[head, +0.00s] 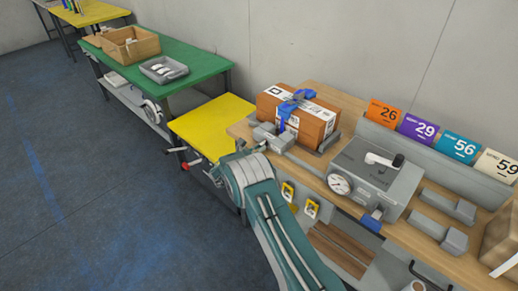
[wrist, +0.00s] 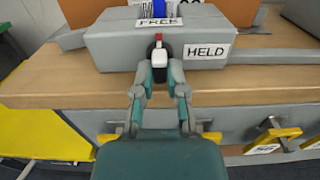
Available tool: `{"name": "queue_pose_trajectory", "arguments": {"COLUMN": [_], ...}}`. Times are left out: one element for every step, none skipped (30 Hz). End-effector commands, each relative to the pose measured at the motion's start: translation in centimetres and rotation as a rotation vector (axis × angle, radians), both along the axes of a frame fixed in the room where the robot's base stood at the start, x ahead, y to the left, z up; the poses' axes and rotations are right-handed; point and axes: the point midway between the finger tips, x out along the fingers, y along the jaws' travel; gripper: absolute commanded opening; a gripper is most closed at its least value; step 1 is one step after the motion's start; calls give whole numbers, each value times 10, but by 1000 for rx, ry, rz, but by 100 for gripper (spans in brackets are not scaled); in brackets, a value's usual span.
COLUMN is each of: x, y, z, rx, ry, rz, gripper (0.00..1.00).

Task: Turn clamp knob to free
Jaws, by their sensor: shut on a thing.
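The grey clamp block (wrist: 110,50) sits at the bench's front edge in the wrist view. Its face has a FREE label (wrist: 159,22) on top and a HELD label (wrist: 206,51) to the right. The clamp knob (wrist: 159,50) has a dark base, and its red mark points up toward FREE. My gripper (wrist: 160,77) is shut on the knob, with a finger on either side of its lower part. In the head view the clamp block (head: 271,138) is beside the orange box (head: 312,123) with a blue strap; my arm hides the knob there.
A grey device with a dial gauge (head: 339,184) stands right of the clamp on the wooden bench. Numbered cards (head: 417,128) line the back. A yellow table (head: 212,122) adjoins on the left. Yellow-framed tags (head: 311,208) hang below the bench edge.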

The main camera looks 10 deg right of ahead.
Motion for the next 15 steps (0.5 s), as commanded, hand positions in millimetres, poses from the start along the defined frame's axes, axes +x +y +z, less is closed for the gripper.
{"name": "queue_pose_trajectory", "arguments": {"x": [0, 0, 1, 1, 1, 1, 1, 1, 1, 1, 1, 1, 1, 1, 1], "y": [1, 1, 1, 1, 2, 2, 2, 2, 2, 2, 2, 2, 2, 2, 2], "z": [-2, -2, -2, -2, -2, -2, -2, -2, -2, -2, -2, -2, -2, -2, -1], "rx": [1, 1, 1, 1, 1, 1, 1, 0, 0, 0, 0, 0, 0, 0, 0], "ry": [7, 8, 8, 8, 8, 8, 8, 7, 6, 6, 6, 6, 6, 5, 5], "rz": [6, 7, 7, 7, 7, 7, 7, 7, 7, 7, 7, 7, 7, 7, 6], "gripper": [0, 0, 0, 0, 0, 0, 0, 0, 0, 0, 0, 31, 31, 31, 31]}}
